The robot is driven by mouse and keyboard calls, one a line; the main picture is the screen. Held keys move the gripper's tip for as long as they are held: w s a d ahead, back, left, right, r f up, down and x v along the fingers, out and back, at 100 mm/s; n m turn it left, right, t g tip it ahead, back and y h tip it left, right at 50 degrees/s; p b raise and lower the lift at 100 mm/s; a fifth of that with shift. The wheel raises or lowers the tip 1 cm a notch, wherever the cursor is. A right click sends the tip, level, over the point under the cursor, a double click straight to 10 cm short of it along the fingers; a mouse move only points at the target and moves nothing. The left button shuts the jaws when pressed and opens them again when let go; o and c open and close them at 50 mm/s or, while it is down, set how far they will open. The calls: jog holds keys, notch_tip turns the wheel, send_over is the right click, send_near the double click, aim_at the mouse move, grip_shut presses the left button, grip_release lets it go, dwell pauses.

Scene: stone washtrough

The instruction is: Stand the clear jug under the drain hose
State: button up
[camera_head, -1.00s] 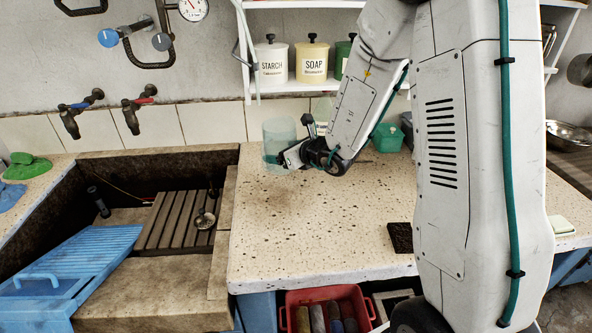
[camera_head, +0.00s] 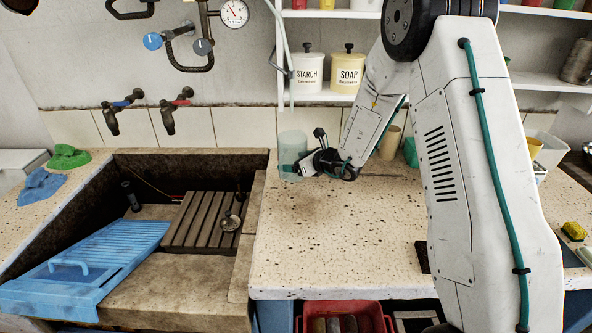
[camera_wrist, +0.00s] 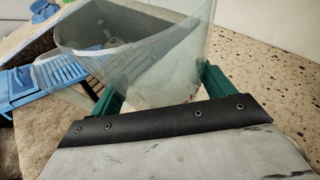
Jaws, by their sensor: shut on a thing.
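The clear jug (camera_head: 292,148) is upright over the back left of the speckled counter, close to the trough's right edge. My gripper (camera_head: 304,166) is shut on it from the right. In the wrist view the jug (camera_wrist: 140,55) is see-through and open at the top, between the green fingers (camera_wrist: 160,90). I cannot tell whether its base touches the counter. The pale drain hose (camera_head: 287,50) hangs down by the shelf's left end. Its lower end appears just above the jug in the picture; their depth gap is unclear.
The stone trough (camera_head: 140,300) holds a slatted wooden rack (camera_head: 190,228) and a blue ribbed board (camera_head: 95,262). Taps (camera_head: 168,120) and the starch canister (camera_head: 309,75) are behind. The counter's front middle (camera_head: 340,245) is clear.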

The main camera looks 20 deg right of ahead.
jog(key=shift+w+a, duration=0.1)
jog(key=shift+w, duration=0.1)
jog(key=shift+f, duration=1.75)
